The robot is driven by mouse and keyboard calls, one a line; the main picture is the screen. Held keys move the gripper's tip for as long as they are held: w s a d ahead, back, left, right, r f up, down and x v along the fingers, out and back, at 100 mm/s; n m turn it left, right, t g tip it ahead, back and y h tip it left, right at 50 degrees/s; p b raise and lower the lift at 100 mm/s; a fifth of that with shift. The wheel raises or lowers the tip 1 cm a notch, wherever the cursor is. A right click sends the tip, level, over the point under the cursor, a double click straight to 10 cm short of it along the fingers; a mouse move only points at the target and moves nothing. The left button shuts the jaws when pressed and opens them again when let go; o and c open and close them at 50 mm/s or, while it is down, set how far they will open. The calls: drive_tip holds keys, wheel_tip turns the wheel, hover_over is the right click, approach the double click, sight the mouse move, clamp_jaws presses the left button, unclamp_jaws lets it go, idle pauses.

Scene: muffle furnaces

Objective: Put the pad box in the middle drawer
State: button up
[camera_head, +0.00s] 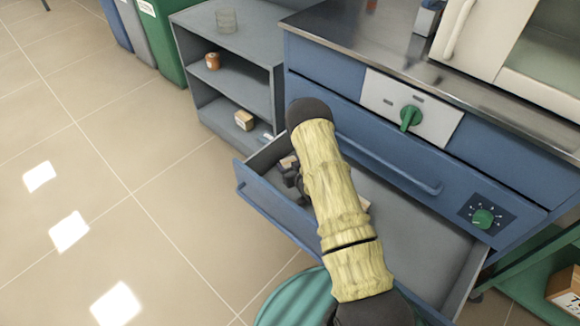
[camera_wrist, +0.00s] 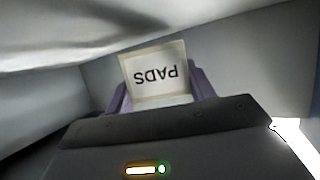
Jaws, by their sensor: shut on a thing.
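The pad box (camera_wrist: 153,75), pale with the label PADS upside down, sits between the purple fingers of my gripper (camera_wrist: 160,92) in the wrist view. My gripper is shut on it. In the head view my gripper (camera_head: 291,178) is inside the left part of the open drawer (camera_head: 420,238), below a shut front with a long handle. My arm hides much of the drawer's inside. Grey drawer walls surround the box in the wrist view. I cannot tell whether the box touches the drawer floor.
A grey shelf unit (camera_head: 190,60) holds a brown jar (camera_head: 213,61) and a small box (camera_head: 244,120). A steel worktop (camera_head: 345,30) bears a furnace (camera_head: 484,35). Green knobs stick out from the cabinet front. A green round stool (camera_head: 285,300) stands before the drawer. Floor at left is clear.

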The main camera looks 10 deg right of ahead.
drive_tip(key=shift+f, duration=0.35)
drive_tip(key=shift+f+b, duration=0.2)
drive_tip(key=shift+b, duration=0.15)
drive_tip(key=o, duration=1)
drive_tip(key=shift+f, duration=0.1)
drive_tip(key=shift+r, duration=0.3)
drive_tip(key=p+v, duration=0.4)
drive_tip(key=v, duration=0.8)
drive_tip(key=shift+r+p, duration=0.35)
